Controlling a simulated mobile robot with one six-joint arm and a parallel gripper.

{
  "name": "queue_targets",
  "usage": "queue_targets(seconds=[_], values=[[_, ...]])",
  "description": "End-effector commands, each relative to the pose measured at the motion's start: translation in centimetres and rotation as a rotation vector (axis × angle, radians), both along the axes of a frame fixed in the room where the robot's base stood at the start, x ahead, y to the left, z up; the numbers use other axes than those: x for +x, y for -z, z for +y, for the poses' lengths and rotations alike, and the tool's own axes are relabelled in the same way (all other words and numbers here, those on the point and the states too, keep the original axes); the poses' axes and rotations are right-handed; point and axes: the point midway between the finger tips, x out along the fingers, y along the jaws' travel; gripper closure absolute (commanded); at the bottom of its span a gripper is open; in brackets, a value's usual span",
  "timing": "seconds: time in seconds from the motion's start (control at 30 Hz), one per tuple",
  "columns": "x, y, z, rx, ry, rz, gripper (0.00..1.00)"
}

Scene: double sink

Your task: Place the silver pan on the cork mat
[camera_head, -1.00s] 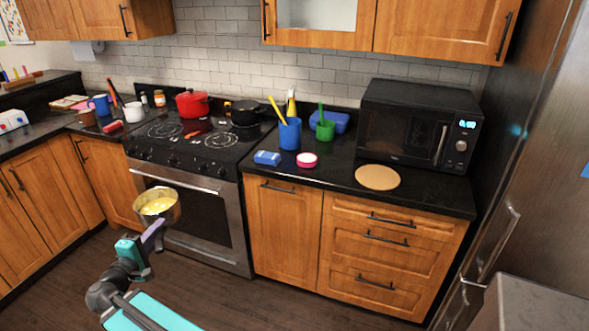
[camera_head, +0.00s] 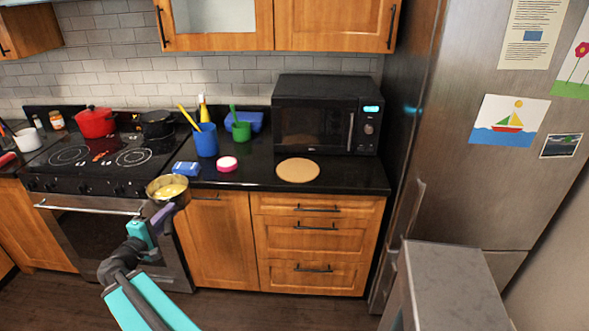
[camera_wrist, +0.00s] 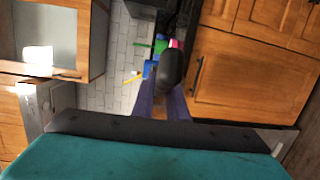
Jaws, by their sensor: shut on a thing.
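The silver pan (camera_head: 180,200) is held in the air in front of the stove's right edge, with yellow contents showing inside. My gripper (camera_head: 160,216) is shut on the pan's handle, which is mostly hidden by the fingers. In the wrist view my purple fingers (camera_wrist: 163,105) close around a dark rounded part (camera_wrist: 171,68), seemingly the handle's end; the pan's bowl cannot be made out there. The round cork mat (camera_head: 298,170) lies flat and bare on the black counter in front of the microwave, to the right of the pan.
A blue sponge (camera_head: 186,168), pink-and-white round item (camera_head: 227,164), blue cup with utensils (camera_head: 205,140) and green cup (camera_head: 241,131) stand left of the mat. The microwave (camera_head: 326,115) is behind it. A red pot (camera_head: 95,122) sits on the stove. A grey-topped block (camera_head: 448,285) stands front right.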

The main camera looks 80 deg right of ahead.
Motion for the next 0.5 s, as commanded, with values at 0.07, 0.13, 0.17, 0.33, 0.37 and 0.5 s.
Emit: queue_targets(seconds=[0.07, 0.13, 0.17, 0.33, 0.37, 0.5], values=[[-1.9, -0.5, -1.7, -0.004, 0.033, -0.001, 1.00], [-3.4, -0.6, -3.1, -0.003, 0.059, 0.000, 1.00], [-4.1, -0.7, -3.7, -0.003, 0.070, 0.000, 1.00], [-8.0, -1.0, -6.7, -0.003, 0.133, 0.000, 1.00], [-8.7, -1.1, -7.2, -0.003, 0.143, 0.000, 1.00], [-12.1, -1.4, -9.4, -0.003, 0.195, 0.000, 1.00]])
